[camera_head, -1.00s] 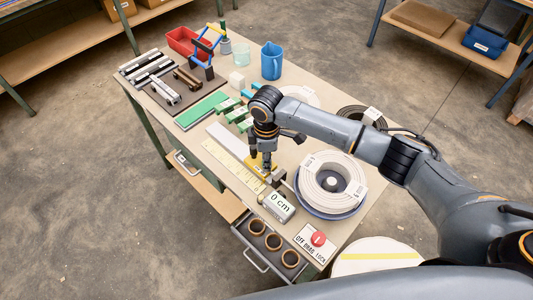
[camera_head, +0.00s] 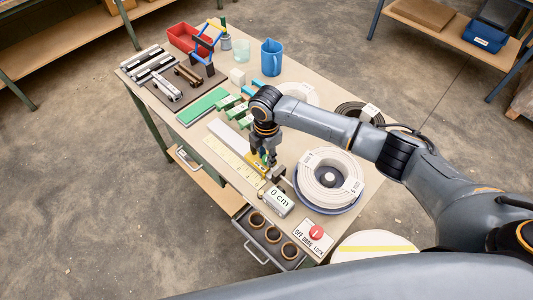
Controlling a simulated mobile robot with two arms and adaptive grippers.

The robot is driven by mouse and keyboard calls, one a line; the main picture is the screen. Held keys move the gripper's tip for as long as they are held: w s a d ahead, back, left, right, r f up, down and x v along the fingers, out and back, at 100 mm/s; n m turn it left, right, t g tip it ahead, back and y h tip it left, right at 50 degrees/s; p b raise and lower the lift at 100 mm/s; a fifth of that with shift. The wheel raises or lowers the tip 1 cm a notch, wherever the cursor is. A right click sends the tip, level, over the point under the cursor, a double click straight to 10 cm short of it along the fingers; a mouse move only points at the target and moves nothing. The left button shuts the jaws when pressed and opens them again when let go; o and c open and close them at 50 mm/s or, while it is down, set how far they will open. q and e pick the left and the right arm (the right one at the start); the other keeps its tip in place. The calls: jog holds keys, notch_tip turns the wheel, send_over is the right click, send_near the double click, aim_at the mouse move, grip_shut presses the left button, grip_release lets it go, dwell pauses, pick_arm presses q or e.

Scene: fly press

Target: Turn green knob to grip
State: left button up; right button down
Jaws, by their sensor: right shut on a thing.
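My right gripper (camera_head: 268,160) reaches down over the middle of the table and is shut on the green knob (camera_head: 265,157). Only a little green shows between and beside its dark fingers; the rest of the knob is hidden, so its turn cannot be read. The knob sits beside a yellow block (camera_head: 255,164) at the end of a pale measuring scale (camera_head: 232,157). A grey box reading "0 cm" (camera_head: 279,202) stands just in front. My left gripper is not in view.
A white cable coil (camera_head: 329,177) lies close to the right. A red knob (camera_head: 316,232) sits on a plate marked OFF, DRAG, LOCK. Green clamps (camera_head: 237,112) and a blue jug (camera_head: 271,59) stand further back. An open drawer (camera_head: 259,240) with rings juts from the front.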

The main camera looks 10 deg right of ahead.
dwell(0.4)
jog(key=c, duration=1.1)
grip_release()
jog(key=shift+o, duration=0.2)
